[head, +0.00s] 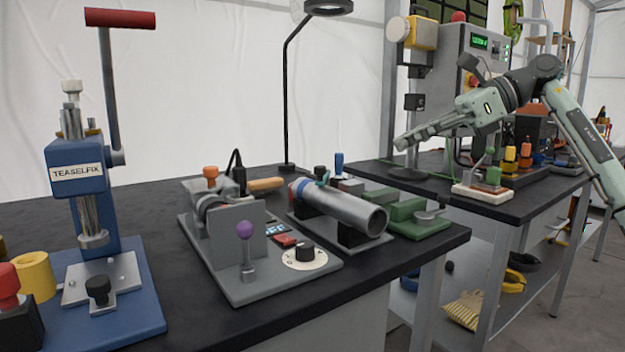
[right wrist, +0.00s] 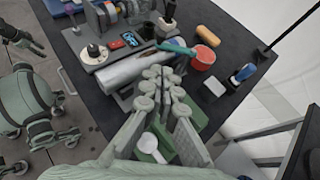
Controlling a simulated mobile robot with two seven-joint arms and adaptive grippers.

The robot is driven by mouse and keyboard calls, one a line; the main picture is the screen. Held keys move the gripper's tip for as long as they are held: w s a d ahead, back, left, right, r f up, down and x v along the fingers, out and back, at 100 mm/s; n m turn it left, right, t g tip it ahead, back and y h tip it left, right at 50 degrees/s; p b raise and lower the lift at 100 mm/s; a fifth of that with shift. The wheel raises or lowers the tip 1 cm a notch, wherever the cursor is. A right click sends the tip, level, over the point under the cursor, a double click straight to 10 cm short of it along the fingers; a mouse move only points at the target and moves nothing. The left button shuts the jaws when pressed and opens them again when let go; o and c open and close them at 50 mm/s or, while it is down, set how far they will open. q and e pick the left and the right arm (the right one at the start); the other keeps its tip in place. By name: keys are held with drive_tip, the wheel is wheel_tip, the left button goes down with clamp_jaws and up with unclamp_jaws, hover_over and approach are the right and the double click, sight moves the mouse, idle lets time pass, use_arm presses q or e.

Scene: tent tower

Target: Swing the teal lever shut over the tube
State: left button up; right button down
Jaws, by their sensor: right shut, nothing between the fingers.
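The grey metal tube (head: 345,205) lies in a dark cradle on the black bench; it also shows in the right wrist view (right wrist: 122,72). The teal lever (head: 323,180) is at the tube's far side, mostly hidden in the head view. In the right wrist view the teal lever (right wrist: 176,47) sticks out sideways from the tube toward a red cup, not lying across the tube. My right gripper (head: 402,143) is shut and empty, above and to the right of the tube, apart from it. The right wrist view shows its fingers (right wrist: 165,85) pointing toward the tube and lever.
A green fixture (head: 412,214) stands right of the tube. A grey fixture with a purple knob (head: 244,230) stands left. A blue press (head: 80,190) is farther left. The red cup (right wrist: 203,57) and a blue-handled item (right wrist: 243,73) stand near the lever. A lamp pole (head: 286,90) rises behind.

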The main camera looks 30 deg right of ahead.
approach(323, 177)
wheel_tip(323, 177, down, 2)
drive_tip(key=w+a+p, duration=0.1)
drive_tip(key=w+a, duration=0.1)
drive_tip(key=shift+w+a, duration=0.3)
drive_tip(key=shift+a, duration=0.1)
use_arm(q)
drive_tip(key=shift+d+x, duration=0.2)
drive_tip(key=shift+x, duration=1.05)
use_arm(e)
drive_tip(key=shift+w+a+f, duration=0.1)
drive_tip(key=shift+w+a, duration=0.35)
use_arm(q)
drive_tip(key=shift+w+p, duration=0.15)
drive_tip(key=shift+p, duration=0.2)
use_arm(e)
drive_tip(key=shift+a, duration=0.1)
